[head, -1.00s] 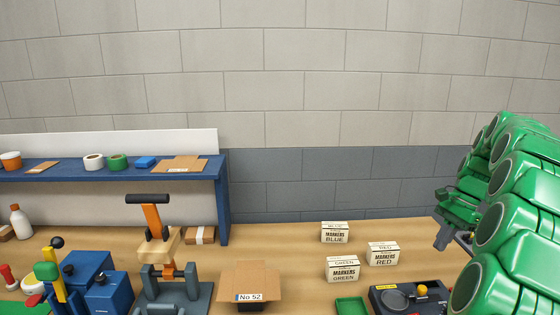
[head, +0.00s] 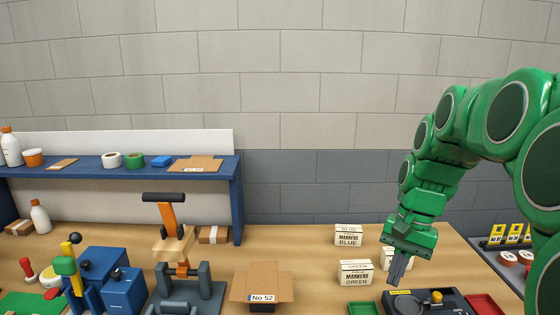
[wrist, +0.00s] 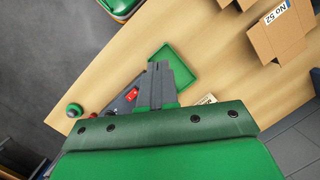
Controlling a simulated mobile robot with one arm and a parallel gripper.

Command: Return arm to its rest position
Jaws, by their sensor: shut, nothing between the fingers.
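My gripper (head: 396,272) is at the right of the head view, at the end of my green arm. Its grey fingers point down and are closed together with nothing between them. They hang in front of the red markers box (head: 389,255), hiding much of it. The green markers box (head: 356,273) stands just left of the fingers. In the wrist view my gripper (wrist: 160,66) points over the bench, its fingertips at the edge of a green tray (wrist: 180,68).
A black device (head: 425,301) and a red tray (head: 484,304) lie near the front right. A blue shelf (head: 120,172) is behind. The blue markers box (head: 348,236) stands farther back.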

